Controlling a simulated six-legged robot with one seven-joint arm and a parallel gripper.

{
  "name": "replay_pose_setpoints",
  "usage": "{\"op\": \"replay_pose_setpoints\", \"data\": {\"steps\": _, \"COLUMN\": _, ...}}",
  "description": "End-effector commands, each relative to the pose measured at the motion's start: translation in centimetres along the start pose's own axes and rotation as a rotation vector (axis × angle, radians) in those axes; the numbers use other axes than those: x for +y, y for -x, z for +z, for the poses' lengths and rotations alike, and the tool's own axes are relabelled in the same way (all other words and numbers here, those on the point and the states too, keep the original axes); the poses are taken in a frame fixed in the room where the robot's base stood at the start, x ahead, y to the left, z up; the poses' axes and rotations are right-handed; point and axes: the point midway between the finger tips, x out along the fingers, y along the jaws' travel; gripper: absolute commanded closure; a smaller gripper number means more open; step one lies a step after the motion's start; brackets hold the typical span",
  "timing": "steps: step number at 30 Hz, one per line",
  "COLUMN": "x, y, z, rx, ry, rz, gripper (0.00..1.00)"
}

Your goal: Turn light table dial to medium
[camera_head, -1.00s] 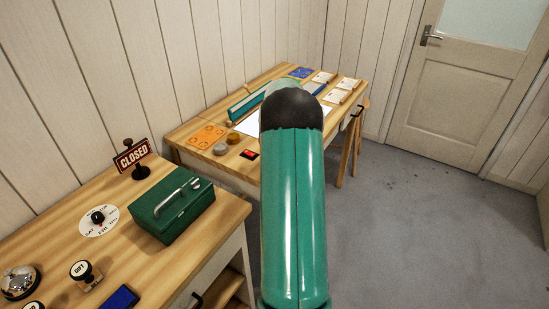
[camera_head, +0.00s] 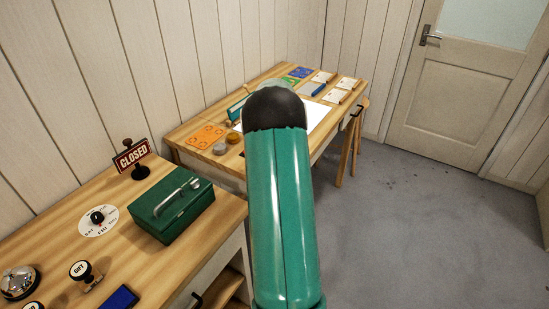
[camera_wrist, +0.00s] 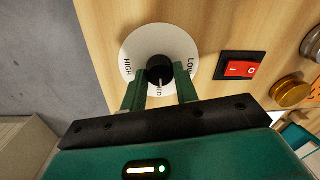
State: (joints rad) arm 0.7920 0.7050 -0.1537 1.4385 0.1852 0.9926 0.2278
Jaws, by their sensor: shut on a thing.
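The light table dial has a black knob (camera_wrist: 158,66) on a round white plate (camera_wrist: 147,37) marked HIGH, LOW and, partly covered, MED. In the wrist view the white line on the knob points down toward the MED mark. My gripper (camera_wrist: 160,79) has one green finger on each side of the knob and is shut on it. In the head view my green arm covers the gripper and the dial.
A red rocker switch (camera_wrist: 240,69) and a gold-coloured round container (camera_wrist: 291,92) sit right of the dial. The far desk holds a white sheet (camera_head: 317,116) and orange card (camera_head: 206,136). The near desk carries a green box (camera_head: 171,210) and a CLOSED sign (camera_head: 132,155).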

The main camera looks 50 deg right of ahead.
Motion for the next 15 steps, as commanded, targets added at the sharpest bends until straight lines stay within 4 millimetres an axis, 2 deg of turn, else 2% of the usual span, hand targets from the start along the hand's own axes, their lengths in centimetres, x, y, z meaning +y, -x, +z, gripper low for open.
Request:
{"op": "replay_pose_setpoints", "data": {"steps": 8, "x": 0.00, "y": -0.04, "z": -0.04, "rx": 0.001, "ry": 0.001, "rz": 0.000, "gripper": 0.93}}
{"op": "replay_pose_setpoints", "data": {"steps": 9, "x": 0.00, "y": -0.04, "z": -0.03, "rx": 0.001, "ry": 0.001, "rz": 0.000, "gripper": 0.62}}
{"op": "replay_pose_setpoints", "data": {"steps": 11, "x": 0.00, "y": -0.04, "z": -0.03, "rx": 0.001, "ry": 0.001, "rz": 0.000, "gripper": 0.51}}
{"op": "replay_pose_setpoints", "data": {"steps": 15, "x": 0.00, "y": -0.03, "z": -0.02, "rx": 0.000, "ry": 0.001, "rz": 0.000, "gripper": 0.48}}
